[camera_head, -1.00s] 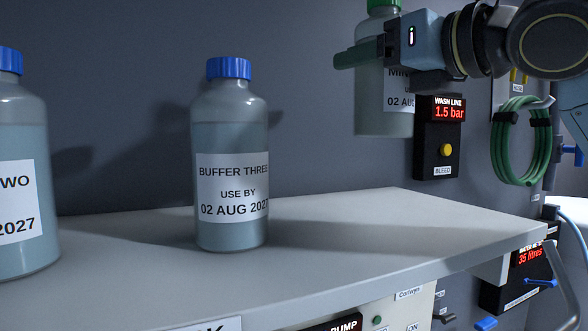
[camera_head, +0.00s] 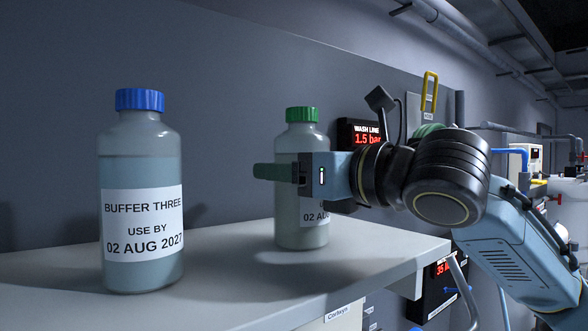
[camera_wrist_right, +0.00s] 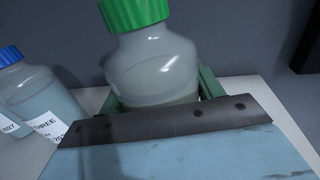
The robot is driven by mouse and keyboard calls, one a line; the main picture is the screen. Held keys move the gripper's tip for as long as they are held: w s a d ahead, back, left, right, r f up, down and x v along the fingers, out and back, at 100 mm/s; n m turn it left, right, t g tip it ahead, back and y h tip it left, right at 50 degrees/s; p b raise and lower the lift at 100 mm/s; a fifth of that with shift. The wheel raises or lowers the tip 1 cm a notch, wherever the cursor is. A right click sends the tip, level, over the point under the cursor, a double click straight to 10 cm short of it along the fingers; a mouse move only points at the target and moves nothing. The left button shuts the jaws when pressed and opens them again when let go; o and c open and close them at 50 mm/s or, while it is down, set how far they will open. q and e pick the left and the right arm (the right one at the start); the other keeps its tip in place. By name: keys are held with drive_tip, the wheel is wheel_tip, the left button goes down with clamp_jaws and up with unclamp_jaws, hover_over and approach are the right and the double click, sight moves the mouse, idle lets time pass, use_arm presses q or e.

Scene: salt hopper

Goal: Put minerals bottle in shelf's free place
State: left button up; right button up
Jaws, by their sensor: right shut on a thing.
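The minerals bottle (camera_head: 302,230), grey and translucent with a green cap, is upright over the right part of the shelf (camera_head: 375,245); I cannot tell whether its base touches. Its label is mostly covered by my gripper in the head view. My right gripper (camera_head: 274,172) comes from the right and is shut around the bottle's upper body. In the right wrist view the bottle (camera_wrist_right: 155,70) sits between the green fingers. My left gripper is in neither view.
The blue-capped Buffer Three bottle (camera_head: 140,225) stands on the shelf to the left, with a gap between the two bottles. The wall is close behind. The wash line display (camera_head: 366,135) is on the wall behind my right gripper. The shelf ends to the right.

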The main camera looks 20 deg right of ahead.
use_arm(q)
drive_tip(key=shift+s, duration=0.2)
use_arm(e)
drive_tip(key=shift+s, duration=0.1)
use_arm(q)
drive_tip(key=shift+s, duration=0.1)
use_arm(e)
drive_tip(key=o, duration=1.3)
drive_tip(key=shift+f, duration=0.15)
drive_tip(key=shift+o, duration=0.2)
drive_tip(key=shift+r, duration=0.2)
drive_tip(key=b+v, duration=0.3)
drive_tip(key=v, duration=0.7)
drive_tip(key=shift+s+d+f, duration=0.15)
drive_tip(key=shift+s+d, duration=0.1)
drive_tip(key=shift+d, duration=0.05)
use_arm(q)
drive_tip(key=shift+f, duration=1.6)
use_arm(e)
drive_tip(key=shift+s+d, duration=0.25)
drive_tip(key=shift+s, duration=0.35)
drive_tip(key=shift+w, duration=0.1)
